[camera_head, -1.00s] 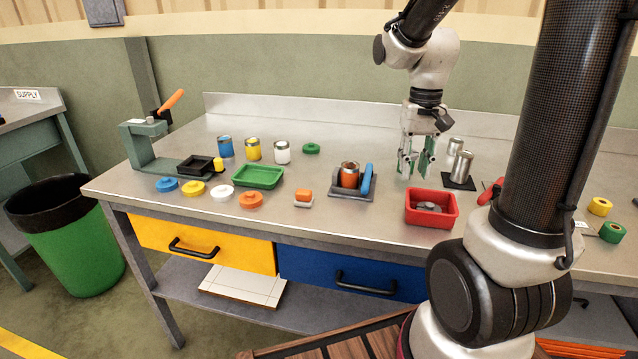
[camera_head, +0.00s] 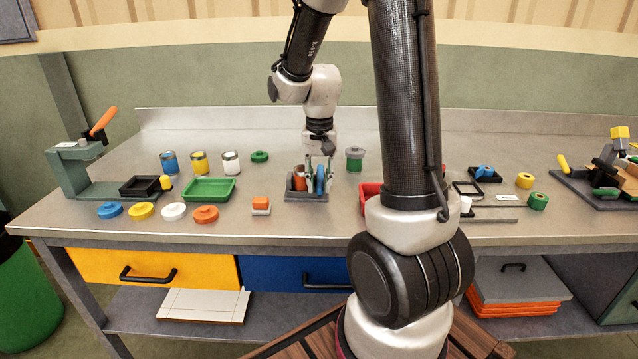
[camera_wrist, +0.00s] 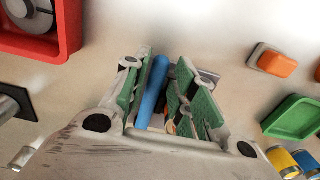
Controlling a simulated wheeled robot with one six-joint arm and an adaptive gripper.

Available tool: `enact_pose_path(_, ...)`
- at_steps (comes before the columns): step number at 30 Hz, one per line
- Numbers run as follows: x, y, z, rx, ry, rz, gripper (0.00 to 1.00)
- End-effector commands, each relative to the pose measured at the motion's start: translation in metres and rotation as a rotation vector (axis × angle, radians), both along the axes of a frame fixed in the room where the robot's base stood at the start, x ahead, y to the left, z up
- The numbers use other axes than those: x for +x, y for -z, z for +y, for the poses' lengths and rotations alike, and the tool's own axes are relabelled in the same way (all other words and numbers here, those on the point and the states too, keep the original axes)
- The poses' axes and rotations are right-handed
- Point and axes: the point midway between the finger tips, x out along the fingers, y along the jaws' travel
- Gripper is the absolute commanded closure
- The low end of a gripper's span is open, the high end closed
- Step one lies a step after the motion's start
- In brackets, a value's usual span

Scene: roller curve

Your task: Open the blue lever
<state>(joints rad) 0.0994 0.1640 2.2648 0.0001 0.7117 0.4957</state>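The blue lever (camera_head: 320,179) stands upright on the right side of a grey clamp fixture (camera_head: 306,198) on the bench. An orange can (camera_head: 299,180) sits in the fixture on the lever's left in the head view. My gripper (camera_head: 320,176) is down at the lever, its fingers on either side of it. In the wrist view the blue lever (camera_wrist: 153,92) lies between the green finger pads of my gripper (camera_wrist: 165,90), close to the left pad. A gap shows between the lever and the right pad, so the gripper is open. The can is mostly hidden in the wrist view.
A green-marked can (camera_head: 354,160) stands right of the fixture. A red bin (camera_head: 369,193) is partly hidden behind my arm column. An orange block (camera_head: 261,203) and a green tray (camera_head: 209,190) lie to the left. Bench behind the fixture is clear.

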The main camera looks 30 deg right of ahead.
Motion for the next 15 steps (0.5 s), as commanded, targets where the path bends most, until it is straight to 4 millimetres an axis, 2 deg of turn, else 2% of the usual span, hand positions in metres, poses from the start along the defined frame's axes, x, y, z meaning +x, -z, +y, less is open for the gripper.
enact_pose_path(4,-0.0003,0.0092,0.0001,0.000,0.000,0.000,0.73)
enact_pose_path(11,-0.0003,0.0099,0.0001,0.000,-0.001,0.000,0.73)
enact_pose_path(15,-0.0003,0.0097,0.0001,0.000,-0.001,0.000,0.97)
